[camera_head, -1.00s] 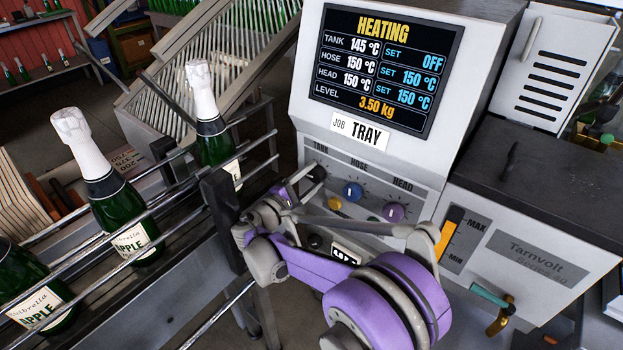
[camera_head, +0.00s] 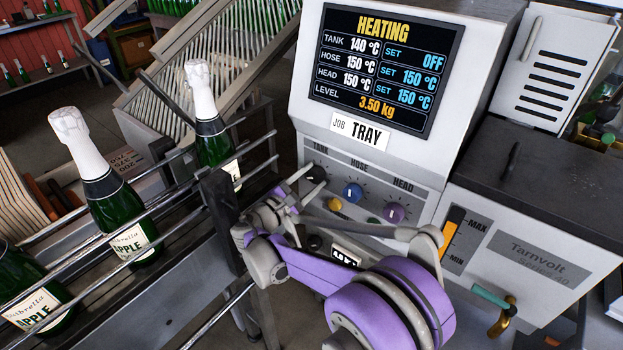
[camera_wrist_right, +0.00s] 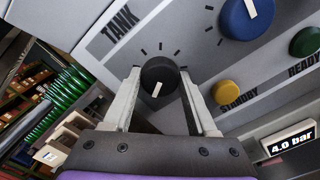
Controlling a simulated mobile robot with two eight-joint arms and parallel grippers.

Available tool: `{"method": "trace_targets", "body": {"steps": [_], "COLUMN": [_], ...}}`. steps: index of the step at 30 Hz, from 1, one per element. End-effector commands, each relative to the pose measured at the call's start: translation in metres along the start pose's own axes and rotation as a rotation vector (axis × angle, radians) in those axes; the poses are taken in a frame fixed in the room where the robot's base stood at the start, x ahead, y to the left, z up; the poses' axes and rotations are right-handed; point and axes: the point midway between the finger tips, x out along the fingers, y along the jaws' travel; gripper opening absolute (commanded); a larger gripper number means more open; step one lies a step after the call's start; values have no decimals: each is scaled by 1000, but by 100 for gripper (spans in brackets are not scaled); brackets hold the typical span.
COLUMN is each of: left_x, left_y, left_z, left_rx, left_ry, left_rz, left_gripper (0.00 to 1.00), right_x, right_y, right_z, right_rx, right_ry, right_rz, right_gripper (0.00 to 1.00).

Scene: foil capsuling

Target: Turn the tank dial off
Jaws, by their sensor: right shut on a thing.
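The tank dial (camera_head: 316,173) is the black knob under the TANK label on the heater's front panel. It also shows in the right wrist view (camera_wrist_right: 158,76), its pale pointer line slanting from upper right to lower left. My right gripper (camera_head: 303,182) is at the panel; in the wrist view its fingers (camera_wrist_right: 158,85) stand on either side of the dial, shut on it. The screen (camera_head: 386,70) reads HEATING, with tank at 140 °C and tank set OFF. My left gripper is not in view.
The blue hose dial (camera_head: 353,192) and purple head dial (camera_head: 394,212) sit to the right. A yellow standby button (camera_head: 335,203) is close below. Green bottles (camera_head: 124,225) with white tops stand between rails on the left, near my right arm.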

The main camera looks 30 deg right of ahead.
Motion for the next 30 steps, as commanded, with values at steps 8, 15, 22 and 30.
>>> {"method": "trace_targets", "body": {"steps": [8, 15, 22, 30], "left_x": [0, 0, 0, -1], "left_y": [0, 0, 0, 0], "left_z": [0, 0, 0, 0], "left_rx": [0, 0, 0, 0], "left_ry": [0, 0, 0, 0], "left_rz": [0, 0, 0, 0], "left_gripper": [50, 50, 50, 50], "right_x": [0, 0, -25, -79], "right_y": [0, 0, 0, 1], "right_z": [0, 0, -1, -1], "right_rx": [-1, 0, 0, 0], "right_ry": [1, 0, 3, 4], "right_rz": [0, 0, 2, 3], "right_gripper": [70, 70, 70, 70]}}
